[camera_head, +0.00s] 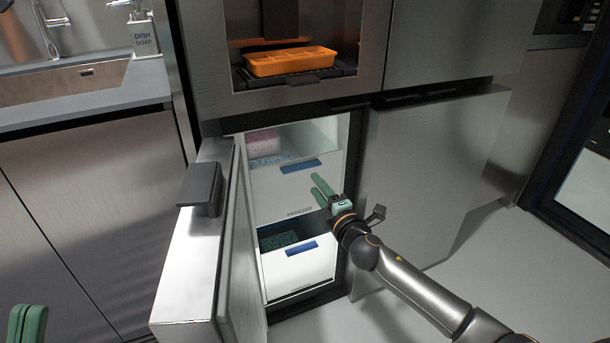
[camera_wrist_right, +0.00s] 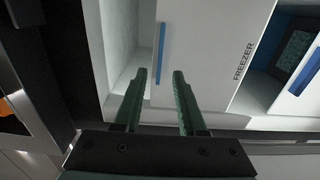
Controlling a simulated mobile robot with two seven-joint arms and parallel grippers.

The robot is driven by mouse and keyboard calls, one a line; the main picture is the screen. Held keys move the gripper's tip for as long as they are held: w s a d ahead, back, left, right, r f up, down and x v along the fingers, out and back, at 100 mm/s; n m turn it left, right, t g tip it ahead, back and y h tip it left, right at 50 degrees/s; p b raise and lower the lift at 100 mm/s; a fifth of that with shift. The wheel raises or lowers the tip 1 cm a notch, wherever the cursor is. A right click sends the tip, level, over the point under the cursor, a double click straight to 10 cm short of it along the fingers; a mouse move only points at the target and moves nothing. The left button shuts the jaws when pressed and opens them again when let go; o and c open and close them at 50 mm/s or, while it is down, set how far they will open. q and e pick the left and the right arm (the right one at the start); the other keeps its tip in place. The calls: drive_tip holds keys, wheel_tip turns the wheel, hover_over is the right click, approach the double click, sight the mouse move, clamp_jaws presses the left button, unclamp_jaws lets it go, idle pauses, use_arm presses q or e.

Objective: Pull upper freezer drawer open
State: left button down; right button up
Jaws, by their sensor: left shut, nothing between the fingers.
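The upper freezer drawer (camera_head: 278,192) is white, with a FREEZER label and a blue handle strip (camera_head: 298,166) near its top edge. A pink item (camera_head: 264,142) shows inside it. My right gripper (camera_head: 318,184) is in front of this drawer, fingers apart and empty. In the right wrist view the blue handle (camera_wrist_right: 162,52) lies just beyond and between the open fingertips (camera_wrist_right: 160,75); I cannot tell if they touch the drawer front. My left gripper (camera_head: 28,325) shows only partly at the bottom left corner, shut and away from the freezer.
The left freezer door (camera_head: 190,262) stands open with a dark handle (camera_head: 200,188). A lower drawer (camera_head: 285,270) with a blue strip sits below. The right door (camera_head: 430,165) stands beside the opening. An orange tray (camera_head: 290,62) sits in the dispenser above.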

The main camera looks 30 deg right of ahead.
sight(303, 169)
drive_tip(key=shift+w+d+b, duration=0.15)
drive_tip(key=shift+w+b, duration=0.4)
drive_tip(key=shift+w, duration=1.45)
drive_tip(key=shift+w+d+b, duration=0.1)
drive_tip(key=shift+w+b, duration=0.4)
drive_tip(key=shift+w, duration=1.45)
drive_tip(key=shift+c, duration=0.3)
clamp_jaws()
